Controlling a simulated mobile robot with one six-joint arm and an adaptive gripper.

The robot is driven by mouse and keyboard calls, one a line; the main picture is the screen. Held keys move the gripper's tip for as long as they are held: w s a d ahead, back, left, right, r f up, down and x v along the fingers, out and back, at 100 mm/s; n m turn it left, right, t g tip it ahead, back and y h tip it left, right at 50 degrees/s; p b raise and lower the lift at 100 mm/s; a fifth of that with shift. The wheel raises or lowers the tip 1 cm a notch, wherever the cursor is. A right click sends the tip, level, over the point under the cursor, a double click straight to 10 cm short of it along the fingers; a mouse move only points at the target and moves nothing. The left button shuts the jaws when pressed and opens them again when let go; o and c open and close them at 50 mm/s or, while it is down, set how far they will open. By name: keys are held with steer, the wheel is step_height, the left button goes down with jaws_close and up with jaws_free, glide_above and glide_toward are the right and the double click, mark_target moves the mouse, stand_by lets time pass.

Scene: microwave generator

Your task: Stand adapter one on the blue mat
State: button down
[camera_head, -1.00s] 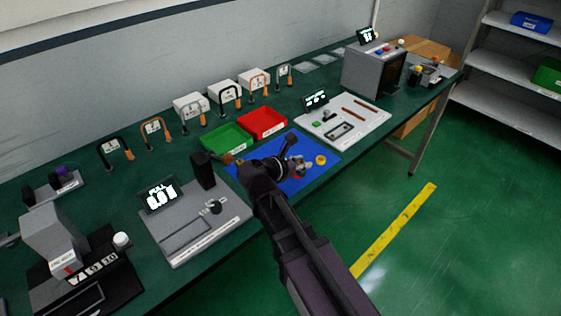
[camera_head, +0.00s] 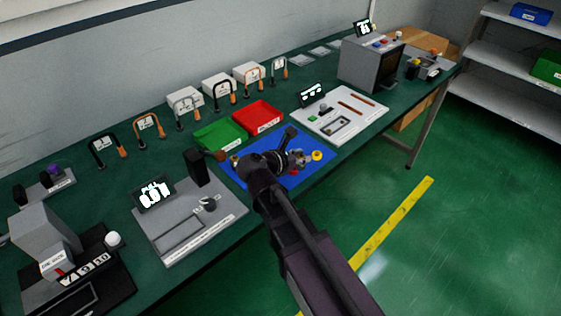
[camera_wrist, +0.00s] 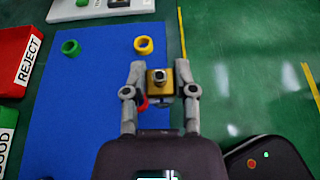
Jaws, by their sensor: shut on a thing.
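My gripper (camera_wrist: 160,76) is shut on a small brass-yellow block with a grey round top (camera_wrist: 159,78), held between both fingertips. It is probably adapter one, but I can read no label on it. In the wrist view the block is by the right edge of the blue mat (camera_wrist: 85,105); its height above the mat is unclear. In the head view my gripper (camera_head: 296,160) is over the right part of the mat (camera_head: 238,170), and the held block is hard to make out.
A yellow ring (camera_wrist: 143,45) and a green ring (camera_wrist: 71,48) lie on the mat. A red ring (camera_wrist: 143,103) is partly hidden by my gripper. Green (camera_head: 220,135) and red (camera_head: 258,117) trays stand behind the mat.

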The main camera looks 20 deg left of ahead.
steer(key=shift+w+d+f, duration=0.15)
steer(key=shift+d+f, duration=0.1)
steer(key=shift+d, duration=0.55)
steer(key=b, duration=0.2)
glide_above(299, 146)
steer(key=shift+w+f, duration=0.1)
steer(key=shift+f, duration=0.65)
steer(key=shift+f, duration=0.1)
steer(key=shift+f+b, duration=1.7)
steer(key=shift+b, duration=0.1)
steer(key=shift+f, duration=0.15)
steer(key=shift+c, duration=2.1)
jaws_free()
